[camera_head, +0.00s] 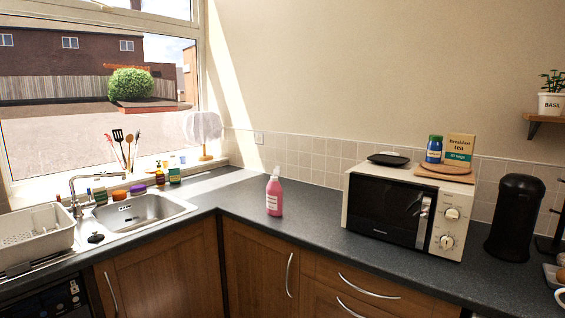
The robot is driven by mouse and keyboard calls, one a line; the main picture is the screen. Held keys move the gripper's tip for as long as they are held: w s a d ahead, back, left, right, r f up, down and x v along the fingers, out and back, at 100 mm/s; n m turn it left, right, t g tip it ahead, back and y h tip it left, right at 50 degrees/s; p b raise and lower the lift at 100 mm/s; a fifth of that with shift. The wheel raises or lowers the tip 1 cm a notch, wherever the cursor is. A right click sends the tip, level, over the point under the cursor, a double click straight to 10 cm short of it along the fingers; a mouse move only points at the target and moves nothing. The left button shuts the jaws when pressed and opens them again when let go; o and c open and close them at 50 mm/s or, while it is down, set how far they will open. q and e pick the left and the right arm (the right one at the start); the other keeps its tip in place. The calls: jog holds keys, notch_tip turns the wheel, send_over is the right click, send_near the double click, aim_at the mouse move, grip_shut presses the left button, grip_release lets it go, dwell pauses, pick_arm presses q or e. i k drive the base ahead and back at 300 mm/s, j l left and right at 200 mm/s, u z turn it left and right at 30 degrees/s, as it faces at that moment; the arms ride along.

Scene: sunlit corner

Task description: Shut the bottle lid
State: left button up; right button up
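A pink bottle (274,197) stands upright on the dark worktop, near the inner corner and left of the microwave. Its pale top (276,172) sits at the upper end and looks narrow. It is too small to tell whether the lid is open or shut. Neither of my grippers is in view.
A white microwave (401,212) stands right of the bottle, with a wooden board (444,174), a jar and a tea box on top. A black canister (514,217) is farther right. A sink (140,212) and dish rack (36,236) are left. The worktop around the bottle is clear.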

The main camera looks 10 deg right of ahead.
aim_at(277, 171)
jog(key=i+l, duration=0.25)
jog(key=i, duration=0.15)
jog(key=i+l, duration=0.2)
jog(key=i, duration=0.15)
jog(key=i+l, duration=0.25)
jog(key=i, duration=0.15)
jog(key=i+j, duration=0.2)
jog(key=j, duration=0.15)
jog(key=i+j+z, duration=0.15)
jog(key=i+j, duration=0.05)
jog(key=j, duration=0.1)
